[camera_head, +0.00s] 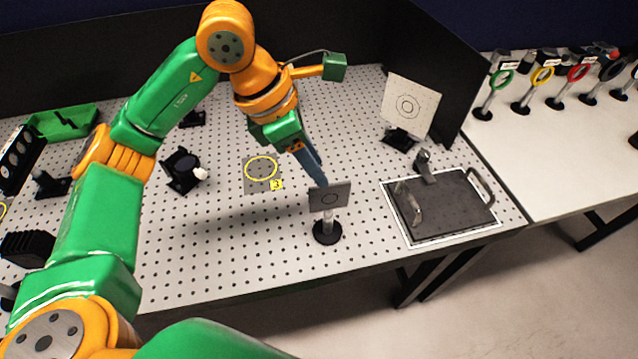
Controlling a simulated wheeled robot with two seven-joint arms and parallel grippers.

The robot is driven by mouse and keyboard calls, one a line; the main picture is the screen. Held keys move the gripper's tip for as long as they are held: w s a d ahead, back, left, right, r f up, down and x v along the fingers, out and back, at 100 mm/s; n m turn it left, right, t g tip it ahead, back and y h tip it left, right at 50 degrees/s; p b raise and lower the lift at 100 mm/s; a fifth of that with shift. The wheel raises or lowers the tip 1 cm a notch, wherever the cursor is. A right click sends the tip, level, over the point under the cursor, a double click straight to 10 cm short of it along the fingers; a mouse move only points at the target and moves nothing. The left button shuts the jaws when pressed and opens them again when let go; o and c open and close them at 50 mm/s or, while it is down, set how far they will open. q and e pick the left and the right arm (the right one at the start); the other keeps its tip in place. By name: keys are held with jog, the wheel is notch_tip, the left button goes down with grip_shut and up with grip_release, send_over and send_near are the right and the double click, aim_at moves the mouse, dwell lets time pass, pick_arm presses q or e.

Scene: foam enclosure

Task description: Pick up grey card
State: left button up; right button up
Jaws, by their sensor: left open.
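The grey card (329,197) is a small dark grey rectangle with a ring mark. It stands upright on a post with a round black base (327,232), near the front edge of the perforated table. My left gripper (319,180) reaches down from the upper left, its blue-grey fingers ending right at the card's top edge. It is open; the gap between the fingers is hard to see from here, and I cannot tell whether they touch the card. My right gripper does not show.
A white target card (409,105) stands at the back right. A dark plate with handles (444,206) lies at the right. A black mount (183,170) and a yellow ring mark (261,169) lie to the left. A black wall (438,60) borders the back right.

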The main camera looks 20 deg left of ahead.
aim_at(329, 208)
pick_arm(q)
jog(key=p+x, duration=0.1)
jog(key=x, duration=0.1)
jog(key=p+x, duration=0.1)
jog(key=x, duration=0.1)
jog(key=s+p+x, duration=0.1)
jog(key=x, duration=0.2)
jog(key=shift+d, duration=0.3)
jog(key=shift+w+a, duration=0.1)
jog(key=shift+w, duration=0.1)
jog(key=shift+s+r, duration=0.15)
jog(key=shift+s, duration=0.15)
jog(key=c, duration=0.6)
jog(key=shift+s, duration=0.15)
grip_shut()
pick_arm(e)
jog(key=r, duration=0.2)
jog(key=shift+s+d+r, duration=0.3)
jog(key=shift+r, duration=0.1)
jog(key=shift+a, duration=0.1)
